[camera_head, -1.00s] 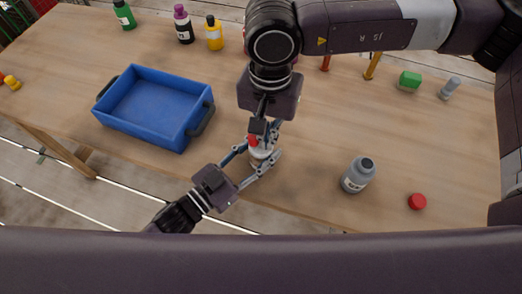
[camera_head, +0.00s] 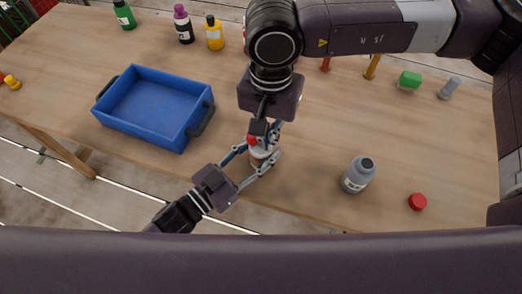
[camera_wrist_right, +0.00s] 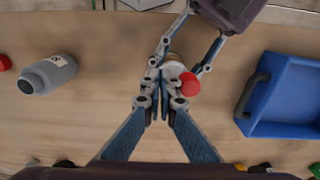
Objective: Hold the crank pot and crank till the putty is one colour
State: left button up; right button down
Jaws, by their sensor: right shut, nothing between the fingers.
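The crank pot (camera_head: 259,160) is a small pale pot near the table's front edge, largely hidden by my grippers. Its red crank knob (camera_wrist_right: 190,84) shows clearly in the right wrist view, and also in the head view (camera_head: 252,140). My left gripper (camera_head: 262,162) comes from the front, with one finger on each side of the pot, closed around it. My right gripper (camera_head: 262,140) is above the pot, pointing down. In the right wrist view its fingertips (camera_wrist_right: 160,80) are together and empty, beside the red knob. The putty inside the pot cannot be seen.
A blue tray (camera_head: 128,125) stands left of the pot. A grey bottle (camera_head: 356,176) and a red cap (camera_head: 417,202) are to the right. Several coloured bottles stand at the back, and a green block (camera_head: 410,79) lies at the back right. Bare tabletop lies between.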

notch_tip(320, 180, up, 7)
dwell(0.8)
dwell(0.4)
pick_arm(q)
jog(key=o, duration=1.3)
jog(key=shift+s+a, duration=0.1)
